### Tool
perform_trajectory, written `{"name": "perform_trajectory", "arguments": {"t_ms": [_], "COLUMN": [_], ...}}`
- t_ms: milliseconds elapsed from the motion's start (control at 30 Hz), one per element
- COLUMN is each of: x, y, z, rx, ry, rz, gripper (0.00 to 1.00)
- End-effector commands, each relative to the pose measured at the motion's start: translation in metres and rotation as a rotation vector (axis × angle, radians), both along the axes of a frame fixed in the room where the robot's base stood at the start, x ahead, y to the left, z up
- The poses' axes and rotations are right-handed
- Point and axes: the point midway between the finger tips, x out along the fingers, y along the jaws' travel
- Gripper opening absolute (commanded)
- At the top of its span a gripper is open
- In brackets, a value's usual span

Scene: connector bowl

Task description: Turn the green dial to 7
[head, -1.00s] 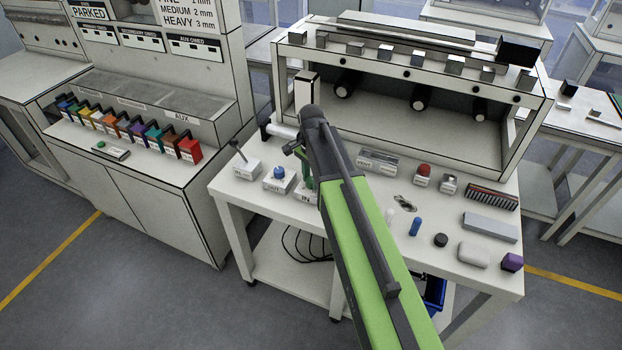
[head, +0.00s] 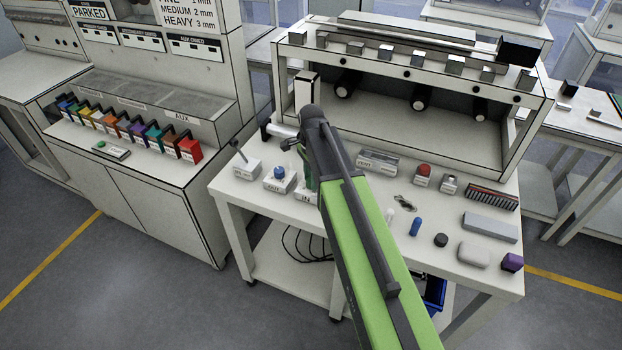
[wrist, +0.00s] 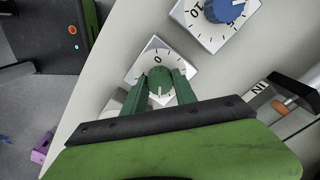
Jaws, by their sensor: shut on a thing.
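The green dial (wrist: 160,76) sits on a white base plate (wrist: 157,50) in the wrist view, with a "0" and tick marks around it. A pale mark shows on the dial's lower side. I cannot read which number it stands at. My gripper (wrist: 160,84) has its two green fingers on either side of the dial and is shut on it. In the head view my gripper (head: 309,178) is over the front left of the bench, and my arm and fingers hide most of the dial.
A blue dial (wrist: 225,8) stands close by; it also shows in the head view (head: 279,173). A lever box (head: 242,166) is left of it. Right of my arm are a red button (head: 424,170), a blue peg (head: 415,227) and other small parts. A shelf frame stands behind.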

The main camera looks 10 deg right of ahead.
Motion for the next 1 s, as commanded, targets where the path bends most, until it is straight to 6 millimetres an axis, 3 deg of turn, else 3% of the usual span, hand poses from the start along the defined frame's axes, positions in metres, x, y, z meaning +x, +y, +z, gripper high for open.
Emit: {"name": "perform_trajectory", "arguments": {"t_ms": [33,67,200,500,667,1000], "x": [0.002,0.002,0.002,0.001,0.001,0.001], "y": [-0.001,-0.001,-0.001,0.0,0.0,0.0], "z": [0.0,0.0,0.0,0.001,0.012,0.08], "rx": [-0.001,-0.001,-0.001,0.0,-0.001,0.0], "ry": [-0.007,-0.007,-0.005,-0.002,-0.001,-0.002], "rz": [0.0,0.0,0.0,0.0,0.0,0.0], "gripper": [0.0,0.37,0.55,0.55,0.55,0.55]}}
